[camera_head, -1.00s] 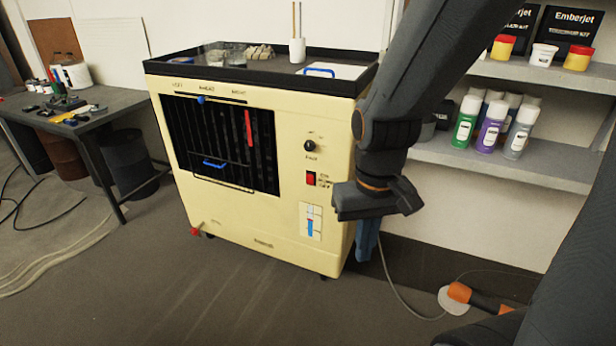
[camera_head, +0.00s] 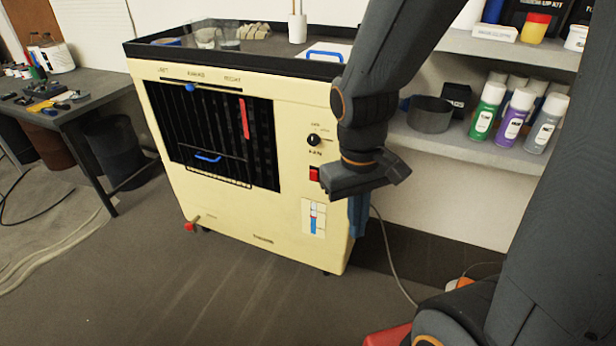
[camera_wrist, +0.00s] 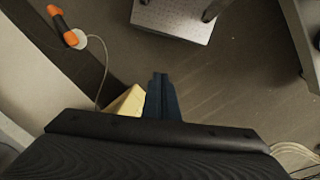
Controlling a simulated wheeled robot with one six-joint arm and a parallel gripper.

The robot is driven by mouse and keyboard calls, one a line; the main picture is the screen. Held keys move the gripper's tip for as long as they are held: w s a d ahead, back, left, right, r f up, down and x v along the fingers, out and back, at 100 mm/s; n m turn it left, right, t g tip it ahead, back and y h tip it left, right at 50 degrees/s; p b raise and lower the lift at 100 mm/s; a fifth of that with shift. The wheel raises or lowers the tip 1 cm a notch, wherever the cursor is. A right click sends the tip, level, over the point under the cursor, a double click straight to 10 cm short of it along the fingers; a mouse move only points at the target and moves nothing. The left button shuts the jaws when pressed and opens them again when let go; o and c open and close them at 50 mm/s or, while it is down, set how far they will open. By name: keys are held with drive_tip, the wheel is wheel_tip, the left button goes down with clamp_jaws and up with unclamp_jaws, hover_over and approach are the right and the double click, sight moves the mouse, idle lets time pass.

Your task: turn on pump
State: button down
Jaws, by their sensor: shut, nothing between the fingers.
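The cream machine (camera_head: 265,225) stands in the middle of the head view. Its front has a black knob (camera_head: 313,140) at the upper right, a red switch (camera_head: 314,174) below it, and a blue-marked gauge (camera_head: 313,217) lower down. My gripper (camera_head: 357,218) points down in front of the machine's right edge, right of the gauge. Its blue fingers are together and empty. My wrist partly covers the panel right of the switch. In the wrist view the closed fingers (camera_wrist: 161,95) show beside a small cream corner of the machine (camera_wrist: 126,104).
A shelf (camera_head: 460,140) with spray bottles stands at the right. A workbench (camera_head: 75,103) with tools is at the left. A grey cable (camera_head: 393,262) runs down behind my gripper to the floor. An orange-handled tool (camera_wrist: 62,26) lies on the floor. Floor in front of the machine is clear.

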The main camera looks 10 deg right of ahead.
drive_tip(key=w+d+f+n+t+h+b, duration=0.1)
drive_tip(key=w+d+f+n+h, duration=0.1)
drive_tip(key=w+f+n+h, duration=0.35)
drive_tip(key=w+d+f+n+t+h+b, duration=0.1)
drive_tip(key=w+d+f+n+h+b, duration=0.15)
drive_tip(key=w+n, duration=0.55)
drive_tip(key=w+a+f+n+t, duration=0.5)
drive_tip(key=w+a+n+t, duration=0.4)
drive_tip(key=w+a+n, duration=0.2)
drive_tip(key=a+n+b, duration=0.1)
drive_tip(key=a+n, duration=0.1)
drive_tip(key=n, duration=0.1)
drive_tip(key=shift+w+y, duration=0.35)
drive_tip(key=shift+y, duration=0.05)
approach(313, 174)
wheel_tip(313, 174, down, 3)
drive_tip(key=w+d, duration=0.1)
drive_tip(key=w+d+p, duration=0.1)
drive_tip(key=w, duration=0.1)
drive_tip(key=shift+w+d+r, duration=0.2)
drive_tip(key=shift+d, duration=0.05)
drive_tip(key=shift+w+d, duration=0.3)
drive_tip(key=shift+w, duration=0.2)
